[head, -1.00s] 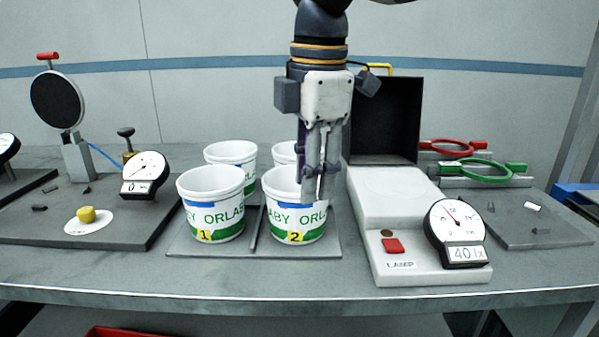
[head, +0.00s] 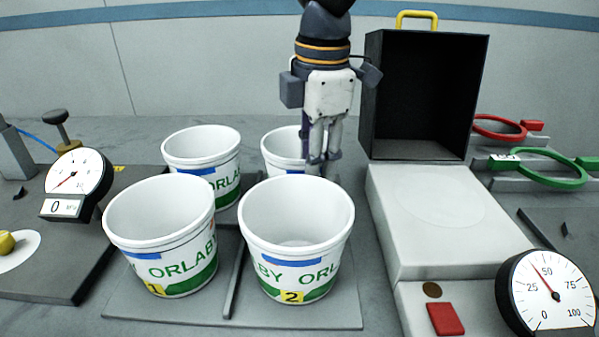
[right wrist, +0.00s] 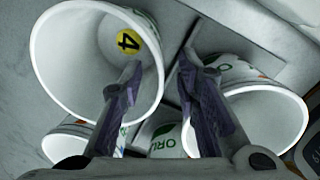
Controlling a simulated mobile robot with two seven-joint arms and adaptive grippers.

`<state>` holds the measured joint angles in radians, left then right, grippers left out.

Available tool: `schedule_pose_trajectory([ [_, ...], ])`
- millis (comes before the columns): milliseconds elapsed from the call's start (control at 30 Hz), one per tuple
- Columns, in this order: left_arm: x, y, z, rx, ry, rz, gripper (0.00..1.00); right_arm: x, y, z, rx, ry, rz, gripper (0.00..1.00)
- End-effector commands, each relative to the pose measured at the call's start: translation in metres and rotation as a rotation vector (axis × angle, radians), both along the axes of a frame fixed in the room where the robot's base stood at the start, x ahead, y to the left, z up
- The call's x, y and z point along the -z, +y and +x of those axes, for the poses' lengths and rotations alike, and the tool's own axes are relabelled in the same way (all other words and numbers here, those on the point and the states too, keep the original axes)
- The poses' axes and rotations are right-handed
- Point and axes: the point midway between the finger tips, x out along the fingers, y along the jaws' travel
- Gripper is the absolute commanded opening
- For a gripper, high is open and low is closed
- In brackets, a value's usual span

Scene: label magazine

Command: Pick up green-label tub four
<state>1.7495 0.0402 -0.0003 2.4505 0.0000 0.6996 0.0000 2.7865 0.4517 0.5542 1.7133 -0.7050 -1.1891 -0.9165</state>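Tub four shows its yellow 4 disc inside its white mouth in the right wrist view (right wrist: 70,60). By its place at my gripper it appears to be the back right tub (head: 280,148) in the head view, where its label is hidden behind tub 2. My right gripper (head: 319,165) points down at that tub's right side. Its fingers (right wrist: 160,63) are apart in the right wrist view, one over the tub's mouth and one outside its rim, with nothing clamped between them. My left gripper is not in view.
Tub 1 (head: 160,222) and tub 2 (head: 297,225) stand in front with green ORLABY labels, another tub (head: 203,150) behind tub 1. They share a grey tray (head: 190,315) with a divider (head: 234,275).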

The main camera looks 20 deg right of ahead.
Motion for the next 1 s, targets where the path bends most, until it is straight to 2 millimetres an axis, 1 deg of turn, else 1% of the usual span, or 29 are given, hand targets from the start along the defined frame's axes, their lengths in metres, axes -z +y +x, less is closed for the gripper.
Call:
schedule_pose_trajectory([
  [67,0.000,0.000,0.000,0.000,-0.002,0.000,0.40,0.009,0.000,0.000,0.000,0.001,0.000,0.29],
  [200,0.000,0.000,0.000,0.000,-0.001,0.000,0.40,0.037,0.000,0.002,-0.001,0.003,0.002,0.29],
  [333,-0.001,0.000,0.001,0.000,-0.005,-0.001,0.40,0.054,0.000,0.004,0.000,-0.001,0.000,0.29],
  [567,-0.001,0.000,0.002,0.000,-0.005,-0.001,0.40,0.056,0.000,0.005,0.001,-0.003,0.001,0.29],
  [600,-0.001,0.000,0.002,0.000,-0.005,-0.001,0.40,0.056,0.000,0.005,0.001,-0.003,0.001,0.20],
  [700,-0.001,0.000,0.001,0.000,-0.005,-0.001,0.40,0.056,0.000,0.005,0.001,-0.003,0.001,0.00],
  [1000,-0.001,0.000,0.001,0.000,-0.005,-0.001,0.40,0.056,0.000,0.005,0.001,-0.002,0.000,0.00],
])
